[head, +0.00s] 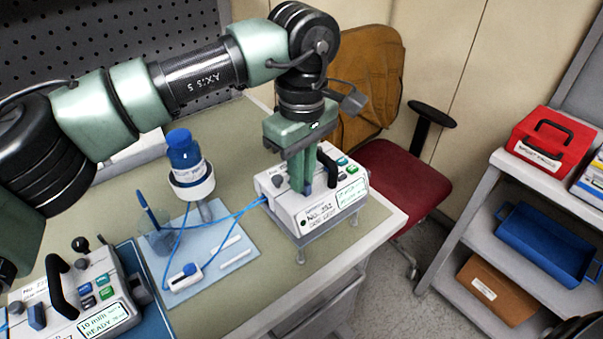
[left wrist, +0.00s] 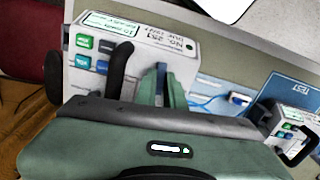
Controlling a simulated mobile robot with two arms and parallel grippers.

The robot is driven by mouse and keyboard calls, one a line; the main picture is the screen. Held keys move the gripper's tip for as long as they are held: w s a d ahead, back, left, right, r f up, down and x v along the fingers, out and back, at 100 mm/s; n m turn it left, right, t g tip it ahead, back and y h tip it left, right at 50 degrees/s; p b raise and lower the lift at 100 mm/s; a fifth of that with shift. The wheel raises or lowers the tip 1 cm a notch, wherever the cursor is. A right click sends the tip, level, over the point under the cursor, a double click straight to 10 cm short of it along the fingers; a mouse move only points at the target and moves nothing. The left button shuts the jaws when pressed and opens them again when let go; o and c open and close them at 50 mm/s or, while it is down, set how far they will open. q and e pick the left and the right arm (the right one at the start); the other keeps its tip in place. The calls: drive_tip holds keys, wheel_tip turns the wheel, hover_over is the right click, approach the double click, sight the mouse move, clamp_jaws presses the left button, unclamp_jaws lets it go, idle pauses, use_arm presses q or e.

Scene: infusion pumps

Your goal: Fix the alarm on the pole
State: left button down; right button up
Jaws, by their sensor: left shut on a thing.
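A white infusion pump (head: 322,212) marked No. 251 stands on a small raised stand at the table's right corner. It has a black handle, a dark knob, green and blue buttons and a lit screen (head: 351,192) too small to read surely. My left gripper (head: 307,188) points down onto the pump's top between knob and handle, shut on a small blue part (left wrist: 161,72) that its fingers mostly hide. In the left wrist view the black handle (left wrist: 121,66) is beside the fingers. A blue-capped bottle (head: 186,152) sits in a white holder on a short pole. My right gripper is not seen.
A second pump (head: 88,290) stands on a blue base at the lower left. Blue tubing (head: 232,217) runs across a pale blue tray (head: 222,268). A red chair (head: 395,180) stands behind the table; a shelf (head: 478,210) with boxes is at right.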

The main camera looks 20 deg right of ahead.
use_arm(q)
drive_tip(key=shift+w+r+m, duration=0.1)
drive_tip(key=shift+m, duration=0.5)
drive_tip(key=c, duration=1.5)
unclamp_jaws()
wheel_tip(320, 180, up, 8)
drive_tip(key=shift+f+b, duration=0.1)
drive_tip(key=shift+b, duration=0.25)
